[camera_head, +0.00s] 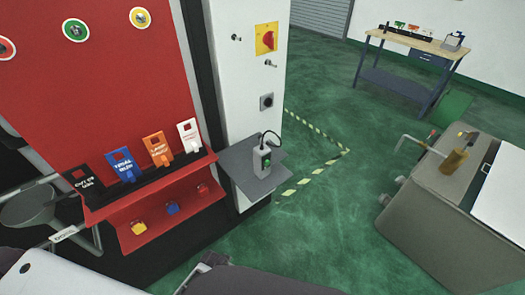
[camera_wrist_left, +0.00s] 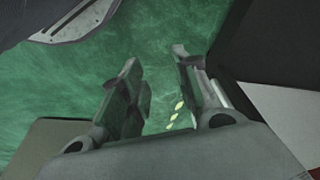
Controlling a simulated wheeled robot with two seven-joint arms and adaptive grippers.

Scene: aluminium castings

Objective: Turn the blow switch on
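A yellow plate with a red knob (camera_head: 267,39) is higher on the same column. No label shows which of them is the blow switch. My left gripper (camera_wrist_left: 158,78) shows in the left wrist view, open and empty, with its fingers apart over the green floor. It touches nothing that I can see. Neither gripper shows in the head view.
A red board with a tag rack (camera_head: 150,180) stands left of the shelf, holding several coloured tags and padlocks. A grey cabinet (camera_head: 430,210) with a brass-coloured cylinder is at right. A workbench (camera_head: 412,43) is at the back. The green floor between is clear, with yellow-striped tape.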

